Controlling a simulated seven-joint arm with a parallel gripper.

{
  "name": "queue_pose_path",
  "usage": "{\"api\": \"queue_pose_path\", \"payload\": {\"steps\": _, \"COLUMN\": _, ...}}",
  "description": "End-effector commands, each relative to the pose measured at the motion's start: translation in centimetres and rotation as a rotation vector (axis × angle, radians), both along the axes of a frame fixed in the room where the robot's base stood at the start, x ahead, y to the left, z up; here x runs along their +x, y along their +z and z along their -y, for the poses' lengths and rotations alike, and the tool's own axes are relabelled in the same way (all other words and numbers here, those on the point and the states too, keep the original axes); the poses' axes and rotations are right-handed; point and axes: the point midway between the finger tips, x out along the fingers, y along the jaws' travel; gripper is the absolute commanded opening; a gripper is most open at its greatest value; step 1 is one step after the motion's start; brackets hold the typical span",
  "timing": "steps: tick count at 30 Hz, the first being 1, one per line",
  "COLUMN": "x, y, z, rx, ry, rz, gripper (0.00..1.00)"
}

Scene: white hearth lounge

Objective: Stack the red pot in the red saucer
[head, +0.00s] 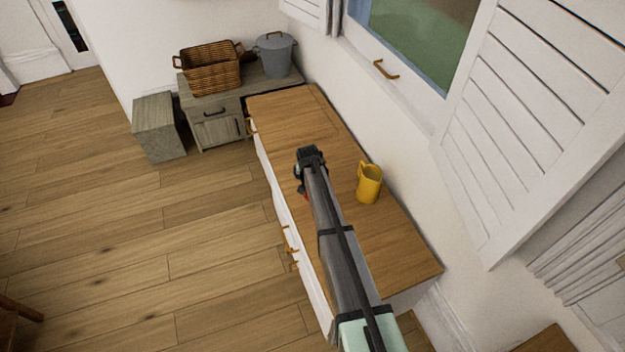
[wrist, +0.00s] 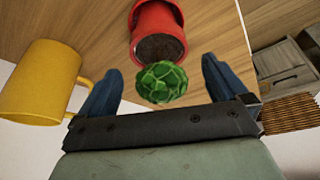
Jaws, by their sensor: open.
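The red pot (wrist: 170,20) shows in the wrist view, with dark soil at its mouth and a round green plant (wrist: 160,83) sticking out towards the camera. My gripper (wrist: 160,66) is open, one finger on each side of the plant in this view. The pot's body lies beyond the fingertips and is not gripped. In the head view my gripper (head: 310,158) is over the wooden cabinet top, and my arm hides most of what is under it. A small red patch shows beside my arm; I cannot tell whether it is pot or saucer.
A yellow mug (head: 369,184) stands on the cabinet top (head: 290,115), right of my arm; it also shows at left in the wrist view (wrist: 40,82). A wicker basket (head: 208,68) and grey lidded pot (head: 274,55) sit on a grey cabinet beyond.

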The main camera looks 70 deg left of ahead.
Motion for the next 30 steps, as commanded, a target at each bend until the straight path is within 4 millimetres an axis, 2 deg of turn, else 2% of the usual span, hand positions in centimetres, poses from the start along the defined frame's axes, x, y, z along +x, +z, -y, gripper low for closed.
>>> {"api": "queue_pose_path", "payload": {"steps": 3, "x": -0.6, "y": 2.4, "z": 1.1, "rx": 0.001, "ry": 0.0, "rz": 0.0, "gripper": 1.0}}
{"api": "queue_pose_path", "payload": {"steps": 12, "x": -1.4, "y": 6.5, "z": 2.4, "rx": 0.001, "ry": 0.0, "rz": 0.0, "gripper": 1.0}}
{"api": "queue_pose_path", "payload": {"steps": 19, "x": -1.6, "y": 7.6, "z": 2.8, "rx": -0.001, "ry": 0.0, "rz": 0.0, "gripper": 1.0}}
{"api": "queue_pose_path", "payload": {"steps": 30, "x": -1.6, "y": 7.7, "z": 2.8, "rx": -0.001, "ry": 0.0, "rz": 0.0, "gripper": 1.0}}
